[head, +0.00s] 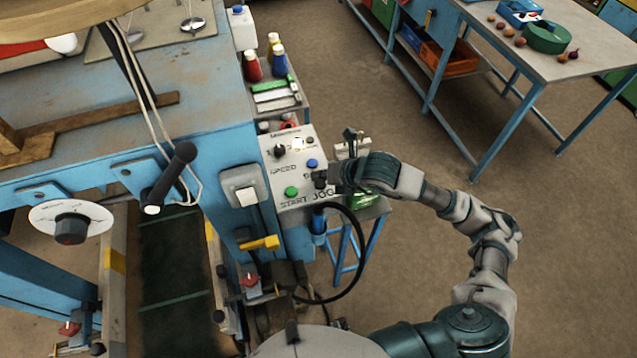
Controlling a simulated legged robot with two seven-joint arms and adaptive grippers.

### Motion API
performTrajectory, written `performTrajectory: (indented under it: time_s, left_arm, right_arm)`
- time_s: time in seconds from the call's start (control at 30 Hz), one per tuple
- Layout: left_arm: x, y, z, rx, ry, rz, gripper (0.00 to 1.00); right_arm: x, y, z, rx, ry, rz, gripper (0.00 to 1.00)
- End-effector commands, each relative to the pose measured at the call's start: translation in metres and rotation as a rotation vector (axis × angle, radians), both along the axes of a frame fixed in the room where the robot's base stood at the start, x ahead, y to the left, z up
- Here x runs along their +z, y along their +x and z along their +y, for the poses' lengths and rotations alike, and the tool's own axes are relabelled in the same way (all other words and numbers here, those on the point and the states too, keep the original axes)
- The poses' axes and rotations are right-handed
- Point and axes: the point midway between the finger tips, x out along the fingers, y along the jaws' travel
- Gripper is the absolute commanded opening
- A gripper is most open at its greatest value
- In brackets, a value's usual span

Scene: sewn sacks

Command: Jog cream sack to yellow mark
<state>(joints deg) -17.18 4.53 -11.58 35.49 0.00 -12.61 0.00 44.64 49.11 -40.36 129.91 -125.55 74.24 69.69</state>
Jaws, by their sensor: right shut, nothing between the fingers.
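My right gripper (322,179) is at the grey control panel (287,150), shut and empty, with its fingertips at or just above the panel near the word JOG. The fingers hide part of that area, and I cannot tell if they touch a button. A green START button (291,192) and a blue button (312,163) show beside the fingers. A dark green belt (172,275) runs below the blue machine. A yellow mark (117,261) is on the belt's left rail, and another yellow patch (210,231) is on the right rail. I see no cream sack. My left gripper is not in view.
A blue machine table (80,90) fills the left. A black-handled crank (170,178), a dial (71,222) and a yellow lever (258,243) stick out near the belt. Bottles (277,62) stand behind the panel. A workbench (560,65) is at the back right; floor between is clear.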

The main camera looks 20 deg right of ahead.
Motion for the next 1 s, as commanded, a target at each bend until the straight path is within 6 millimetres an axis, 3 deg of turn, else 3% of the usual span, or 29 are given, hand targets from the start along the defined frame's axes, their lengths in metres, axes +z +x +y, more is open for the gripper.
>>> performTrajectory:
  time_s: [1.0]
  left_arm:
    - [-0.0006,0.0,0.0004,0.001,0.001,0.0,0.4]
  right_arm:
    - [-0.0011,0.0001,-0.0018,-0.001,0.001,0.001,0.0]
